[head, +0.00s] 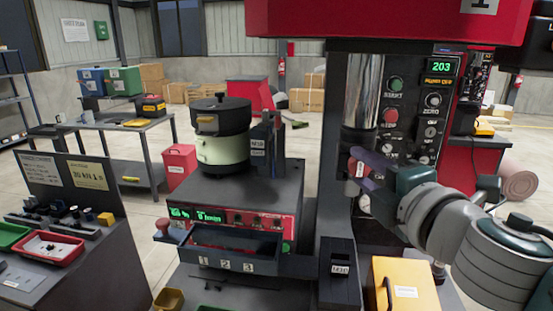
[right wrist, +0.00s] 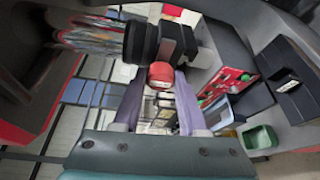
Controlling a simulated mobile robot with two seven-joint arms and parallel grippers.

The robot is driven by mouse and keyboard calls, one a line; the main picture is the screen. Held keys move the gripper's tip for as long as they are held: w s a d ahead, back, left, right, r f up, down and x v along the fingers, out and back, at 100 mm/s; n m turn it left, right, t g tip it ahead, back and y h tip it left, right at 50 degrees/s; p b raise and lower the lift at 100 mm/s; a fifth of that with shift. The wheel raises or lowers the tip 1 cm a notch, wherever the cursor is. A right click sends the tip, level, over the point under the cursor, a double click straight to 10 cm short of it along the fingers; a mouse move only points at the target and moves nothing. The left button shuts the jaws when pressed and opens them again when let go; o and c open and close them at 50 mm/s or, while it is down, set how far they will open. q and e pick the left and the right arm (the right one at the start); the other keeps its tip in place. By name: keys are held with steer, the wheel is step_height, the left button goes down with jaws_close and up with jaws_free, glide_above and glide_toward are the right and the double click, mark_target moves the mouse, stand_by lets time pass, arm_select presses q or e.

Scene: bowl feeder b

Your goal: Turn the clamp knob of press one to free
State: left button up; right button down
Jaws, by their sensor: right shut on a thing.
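Press one (head: 337,110) has a dark column, a red head marked 1 and a lit panel reading 203. My right gripper (head: 357,168) reaches in from the right, its purple fingers at the front of the column below the shiny ram. In the right wrist view, the fingers are shut around a small red knob (right wrist: 161,75) with a pale band. It looks like the clamp knob. The fingers hide most of it in the head view, and I cannot read its setting. My left gripper is not in view.
A bowl feeder (head: 222,150) stands on a dark cabinet left of the press, above an open drawer (head: 235,262) marked 1, 2, 3. A yellow box (head: 405,285) stands below my right arm. A bench with red and green trays is at the left.

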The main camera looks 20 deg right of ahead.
steer(key=shift+c, duration=2.3)
jaws_free()
steer(key=shift+s, duration=0.1)
steer(key=s+a+b, duration=0.1)
steer(key=s+b, duration=0.1)
steer(key=s, duration=0.7)
steer(key=shift+s+a+r, duration=0.3)
steer(key=shift+r, duration=0.15)
